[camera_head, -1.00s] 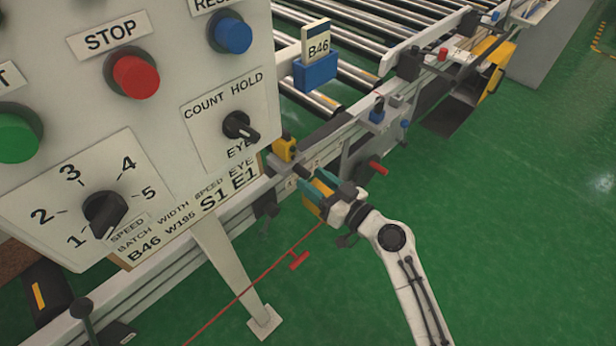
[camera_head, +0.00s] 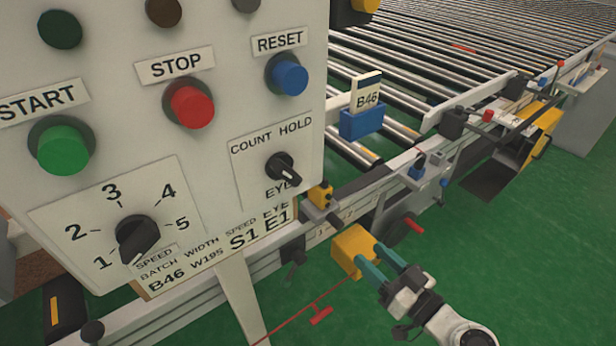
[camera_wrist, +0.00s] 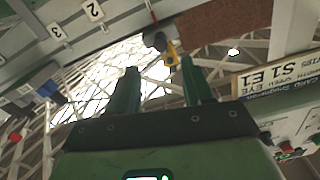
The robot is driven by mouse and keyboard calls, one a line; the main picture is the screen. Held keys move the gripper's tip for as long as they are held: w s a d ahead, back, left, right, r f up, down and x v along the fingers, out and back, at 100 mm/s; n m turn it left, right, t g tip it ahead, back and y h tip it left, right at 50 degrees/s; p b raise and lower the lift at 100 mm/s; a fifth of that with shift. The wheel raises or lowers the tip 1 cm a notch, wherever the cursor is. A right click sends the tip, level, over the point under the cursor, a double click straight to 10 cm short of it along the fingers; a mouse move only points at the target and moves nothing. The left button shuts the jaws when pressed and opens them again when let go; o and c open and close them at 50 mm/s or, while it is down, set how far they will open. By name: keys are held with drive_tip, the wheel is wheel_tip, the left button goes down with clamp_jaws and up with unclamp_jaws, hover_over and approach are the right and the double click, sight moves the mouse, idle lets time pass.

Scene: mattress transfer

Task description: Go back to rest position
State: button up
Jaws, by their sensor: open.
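My gripper (camera_head: 376,262) has two teal fingers. It is at lower centre-right in the head view, apart and empty, in front of the machine's side rail. In the wrist view, the two green fingers (camera_wrist: 160,66) stand apart with nothing between their pads. The fingers point toward a yellow box (camera_head: 353,250) on the side of the line; I cannot tell whether they touch it. My white wrist and forearm run off the lower right of the head view.
A control panel (camera_head: 215,140) with START, STOP and RESET buttons, a speed dial and a count knob fills the left. A roller conveyor (camera_head: 470,45) runs behind it. A red handle (camera_head: 413,225) sticks out near my gripper. Green floor (camera_head: 535,255) lies open at right.

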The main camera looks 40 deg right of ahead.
drive_tip(key=s+a+f+n+g+y+p, duration=0.3)
drive_tip(key=a+f+n+g+y+p, duration=0.15)
drive_tip(key=a+g, duration=0.4)
drive_tip(key=s+d+m+g+h+p, duration=0.3)
drive_tip(key=s+g, duration=0.5)
drive_tip(key=s, duration=0.3)
drive_tip(key=shift+s+d+r+h+p, duration=0.15)
drive_tip(key=shift+s+r+h+p, duration=0.25)
drive_tip(key=shift+h+p, duration=0.65)
drive_tip(key=shift+o, duration=0.2)
drive_tip(key=shift+g, duration=0.25)
